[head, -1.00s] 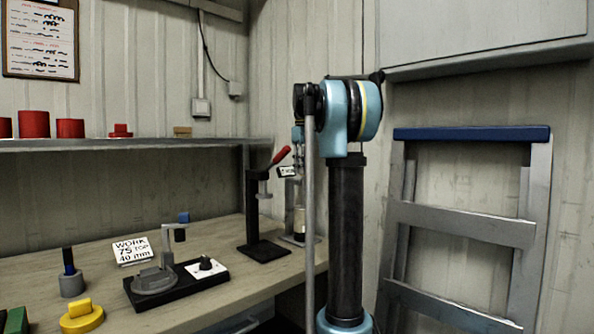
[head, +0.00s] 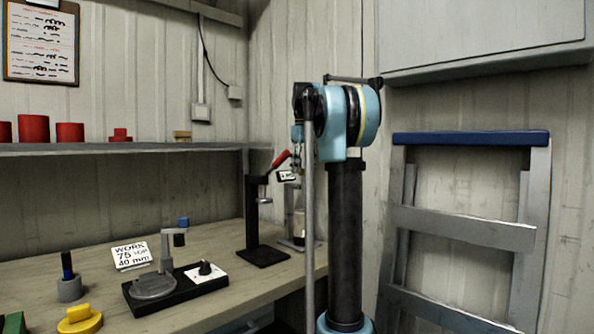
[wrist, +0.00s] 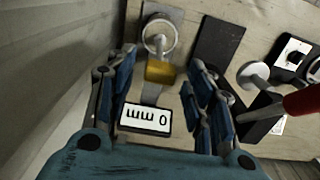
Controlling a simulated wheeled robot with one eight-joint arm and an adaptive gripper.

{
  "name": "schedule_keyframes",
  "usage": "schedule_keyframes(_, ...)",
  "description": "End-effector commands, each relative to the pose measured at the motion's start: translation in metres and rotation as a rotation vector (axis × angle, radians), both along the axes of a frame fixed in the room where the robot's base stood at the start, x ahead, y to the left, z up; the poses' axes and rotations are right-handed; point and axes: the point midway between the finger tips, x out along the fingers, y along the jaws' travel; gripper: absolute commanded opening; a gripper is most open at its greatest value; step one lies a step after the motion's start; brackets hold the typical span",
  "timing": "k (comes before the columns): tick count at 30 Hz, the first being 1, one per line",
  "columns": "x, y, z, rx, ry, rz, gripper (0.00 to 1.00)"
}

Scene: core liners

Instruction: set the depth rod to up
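The depth gauge stands at the back right of the bench. In the wrist view it shows a white display (wrist: 145,118) reading 0 mm upside down, a yellow block (wrist: 160,72) and a round clear cup (wrist: 160,38). Which part is the depth rod I cannot tell for sure. My gripper (wrist: 160,75) is open, its blue-padded fingers on either side of the yellow block with visible gaps. In the head view the gauge's display (head: 287,176) and pale cylinder (head: 299,226) show behind my arm, which hides much of the gauge and gripper.
A black press with a red lever (head: 281,159) stands just left of the gauge; its lever reaches close to my gripper in the wrist view (wrist: 305,100). A black fixture (head: 205,286), a WORK 75 card (head: 130,255) and a shelf (head: 120,148) are further left. A folded stepladder (head: 470,225) leans right.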

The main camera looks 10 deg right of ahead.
Motion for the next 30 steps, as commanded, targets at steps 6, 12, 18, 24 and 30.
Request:
schedule_keyframes(6,0.000,0.000,0.003,0.000,0.000,0.000,0.48)
schedule_keyframes(12,0.000,0.000,0.026,0.000,0.000,0.000,0.48)
schedule_keyframes(18,0.000,0.000,0.061,-0.001,0.001,0.000,0.48)
schedule_keyframes(24,0.000,0.000,0.092,-0.001,0.001,0.000,0.48)
schedule_keyframes(30,0.000,0.000,0.111,0.000,0.001,0.000,0.48)
